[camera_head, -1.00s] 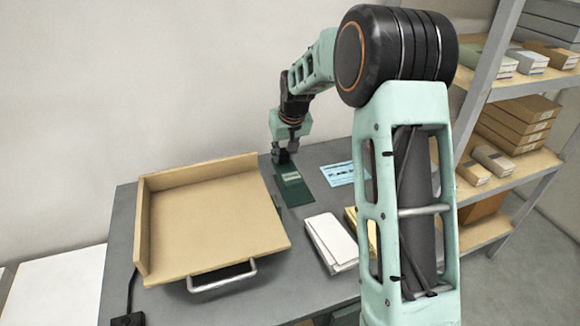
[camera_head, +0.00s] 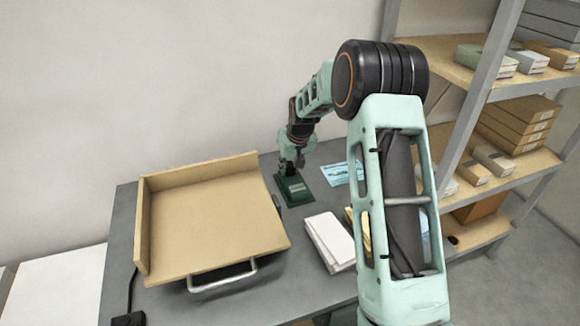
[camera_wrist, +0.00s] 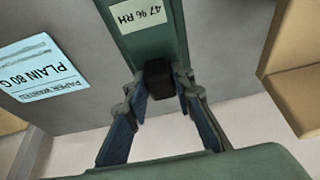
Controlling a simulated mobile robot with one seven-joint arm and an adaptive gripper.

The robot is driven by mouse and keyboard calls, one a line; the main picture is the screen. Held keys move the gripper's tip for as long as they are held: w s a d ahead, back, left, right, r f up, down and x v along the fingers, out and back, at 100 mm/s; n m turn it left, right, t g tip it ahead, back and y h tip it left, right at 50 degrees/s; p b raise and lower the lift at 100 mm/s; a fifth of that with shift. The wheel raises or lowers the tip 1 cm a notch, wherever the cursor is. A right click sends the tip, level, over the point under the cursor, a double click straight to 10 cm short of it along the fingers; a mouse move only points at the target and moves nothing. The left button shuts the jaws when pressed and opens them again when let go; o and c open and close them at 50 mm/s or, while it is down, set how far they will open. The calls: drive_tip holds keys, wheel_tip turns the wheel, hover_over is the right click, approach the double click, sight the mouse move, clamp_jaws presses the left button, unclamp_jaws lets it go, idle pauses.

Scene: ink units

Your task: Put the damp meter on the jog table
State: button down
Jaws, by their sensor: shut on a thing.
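The damp meter is a flat dark green unit (camera_head: 294,191) with a pale label, at the back of the grey table, right of the jog table. I cannot tell whether the meter touches the table. The jog table (camera_head: 215,215) is a beige tray with raised left and back walls and a metal handle in front. Its surface is empty.
A blue paper label (camera_head: 338,174) lies right of the meter. A white stack (camera_head: 330,240) lies in front of it, with something yellow beside. Shelves with boxes (camera_head: 515,122) stand at the right. A cable (camera_head: 130,300) lies at the table's left edge.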

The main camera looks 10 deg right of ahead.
sight(295, 184)
drive_tip(key=c, duration=1.7)
unclamp_jaws()
drive_tip(key=shift+o, duration=0.2)
drive_tip(key=shift+r, duration=0.25)
drive_tip(key=v, duration=1.1)
drive_tip(key=shift+s+r, duration=0.2)
drive_tip(key=shift+r, duration=0.1)
drive_tip(key=shift+d, duration=0.1)
